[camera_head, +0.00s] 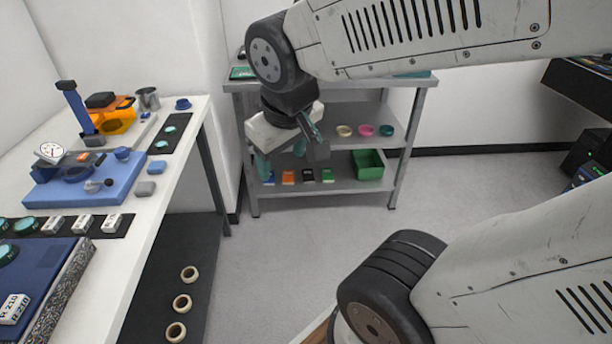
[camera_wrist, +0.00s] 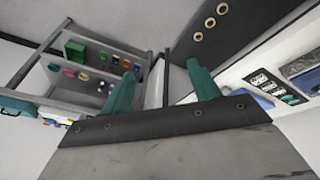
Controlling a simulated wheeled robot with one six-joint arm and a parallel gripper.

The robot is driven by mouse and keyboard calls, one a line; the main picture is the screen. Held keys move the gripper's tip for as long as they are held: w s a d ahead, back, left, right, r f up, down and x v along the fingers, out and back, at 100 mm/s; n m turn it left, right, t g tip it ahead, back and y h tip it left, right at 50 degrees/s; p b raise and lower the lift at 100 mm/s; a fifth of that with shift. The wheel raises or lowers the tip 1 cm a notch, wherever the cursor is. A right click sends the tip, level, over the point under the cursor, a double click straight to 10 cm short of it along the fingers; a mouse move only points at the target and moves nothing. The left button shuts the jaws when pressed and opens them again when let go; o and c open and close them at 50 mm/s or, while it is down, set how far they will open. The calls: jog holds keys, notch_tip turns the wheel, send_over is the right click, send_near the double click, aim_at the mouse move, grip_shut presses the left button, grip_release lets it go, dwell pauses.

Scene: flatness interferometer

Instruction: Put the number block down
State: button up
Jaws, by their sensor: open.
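A white number block (camera_head: 14,308), marked with black characters, lies on the dark blue top of a plate (camera_head: 45,285) at the near end of the white table on the left. Several similar white blocks (camera_head: 82,223) sit in a row on a black mat (camera_head: 40,228) behind it. My gripper (camera_head: 281,160) hangs in the air in front of the grey shelf, well right of the table. In the wrist view its two teal fingers (camera_wrist: 162,85) are spread wide with nothing between them. The blocks show only small in the wrist view.
A grey shelf (camera_head: 325,187) holds a green bin (camera_head: 368,164), coloured rings and small items. A blue fixture (camera_head: 90,180) with a dial gauge stands on the white table (camera_head: 150,218). Tape rolls (camera_head: 182,303) lie on a dark lower surface. The floor between is clear.

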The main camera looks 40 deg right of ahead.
jog(key=s+a+r+g+y, duration=0.1)
jog(key=s+a+g, duration=0.1)
jog(key=s, duration=0.6)
jog(key=shift+s+r, duration=0.25)
